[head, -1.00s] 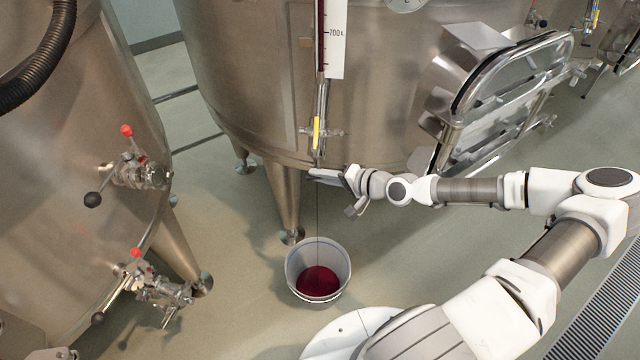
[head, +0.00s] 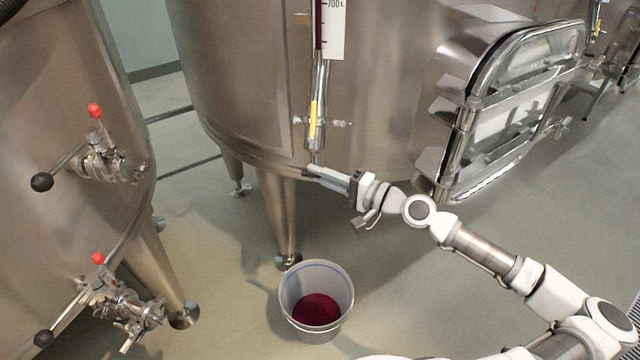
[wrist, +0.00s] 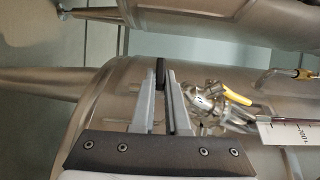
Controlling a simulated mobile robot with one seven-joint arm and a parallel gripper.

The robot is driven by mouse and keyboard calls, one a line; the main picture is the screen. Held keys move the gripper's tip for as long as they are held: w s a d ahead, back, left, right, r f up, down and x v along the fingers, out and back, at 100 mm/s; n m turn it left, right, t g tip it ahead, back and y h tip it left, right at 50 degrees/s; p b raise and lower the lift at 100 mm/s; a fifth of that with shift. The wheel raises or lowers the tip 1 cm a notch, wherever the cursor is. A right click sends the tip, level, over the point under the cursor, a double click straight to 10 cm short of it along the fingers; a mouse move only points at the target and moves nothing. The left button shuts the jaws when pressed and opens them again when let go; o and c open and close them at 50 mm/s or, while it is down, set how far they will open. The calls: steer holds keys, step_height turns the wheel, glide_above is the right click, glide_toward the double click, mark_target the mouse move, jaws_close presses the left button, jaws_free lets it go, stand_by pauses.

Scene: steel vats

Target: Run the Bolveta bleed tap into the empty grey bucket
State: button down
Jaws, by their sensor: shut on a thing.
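The bleed tap (head: 316,156) hangs at the foot of the level gauge on the middle vat. My gripper (head: 310,171) is level with its lower end. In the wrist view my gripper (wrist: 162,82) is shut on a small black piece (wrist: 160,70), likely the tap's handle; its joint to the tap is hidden. A yellow lever (head: 313,120) lies along the gauge above, also seen in the wrist view (wrist: 237,97). The grey bucket (head: 340,275) stands on the floor below the tap with dark red liquid (head: 317,309) in its bottom. No stream shows between tap and bucket.
The middle vat (head: 235,80) has a white gauge scale (head: 334,28) and a large hatch (head: 515,105) at right. A vat at left (head: 60,200) carries red-tipped valves (head: 100,160). A vat leg (head: 280,215) stands behind the bucket. Floor right of the bucket is clear.

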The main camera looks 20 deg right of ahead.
steer(key=shift+a, duration=0.15)
stand_by(0.4)
steer(key=c, duration=0.9)
jaws_free()
steer(key=v, duration=1.7)
steer(key=shift+s+d+f, duration=0.1)
steer(key=shift+d+f, duration=0.15)
steer(key=shift+f, duration=0.05)
